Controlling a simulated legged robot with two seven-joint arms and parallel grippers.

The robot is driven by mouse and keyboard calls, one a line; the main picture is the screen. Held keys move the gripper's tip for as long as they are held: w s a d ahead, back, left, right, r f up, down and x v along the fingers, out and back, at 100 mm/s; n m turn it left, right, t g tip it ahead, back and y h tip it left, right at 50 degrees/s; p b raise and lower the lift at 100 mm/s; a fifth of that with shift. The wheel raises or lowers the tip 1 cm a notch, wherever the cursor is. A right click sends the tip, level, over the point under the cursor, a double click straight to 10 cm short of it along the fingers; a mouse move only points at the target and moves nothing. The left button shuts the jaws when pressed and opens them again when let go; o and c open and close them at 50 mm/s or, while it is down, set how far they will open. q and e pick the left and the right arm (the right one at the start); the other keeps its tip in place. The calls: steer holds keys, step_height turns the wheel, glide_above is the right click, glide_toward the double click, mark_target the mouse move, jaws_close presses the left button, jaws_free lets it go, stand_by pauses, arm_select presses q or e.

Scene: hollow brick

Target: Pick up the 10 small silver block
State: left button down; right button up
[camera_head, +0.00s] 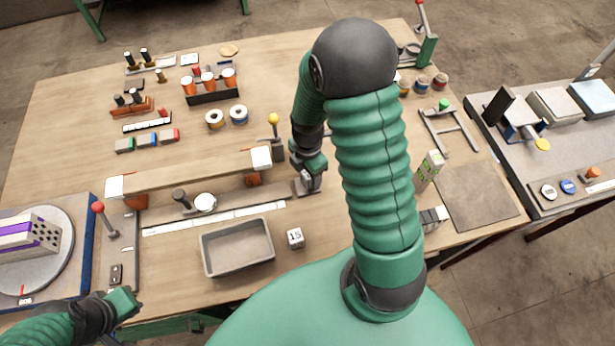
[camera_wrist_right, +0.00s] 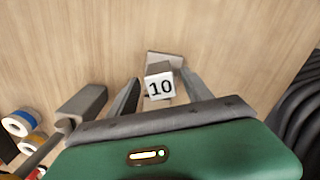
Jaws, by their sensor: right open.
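The small silver block marked 10 (camera_wrist_right: 160,86) stands on the wooden table in the right wrist view, its white numbered face toward the camera. My right gripper (camera_head: 309,180) reaches down to the table near the middle in the head view. In the right wrist view its two open fingers (camera_wrist_right: 159,78) lie on either side of the block, with visible gaps. In the head view the gripper largely hides the block. My left gripper (camera_head: 122,304) is at the lower left, near the table's front edge; its fingers cannot be made out.
A silver block marked 15 (camera_head: 295,237) and a grey tray (camera_head: 238,268) stand in front. A wooden beam (camera_head: 190,173) and a yellow-knobbed lever (camera_head: 276,135) are left of my right gripper. A grey side table (camera_head: 550,180) is at the right.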

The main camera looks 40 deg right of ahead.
steer(key=shift+d, duration=0.15)
jaws_close()
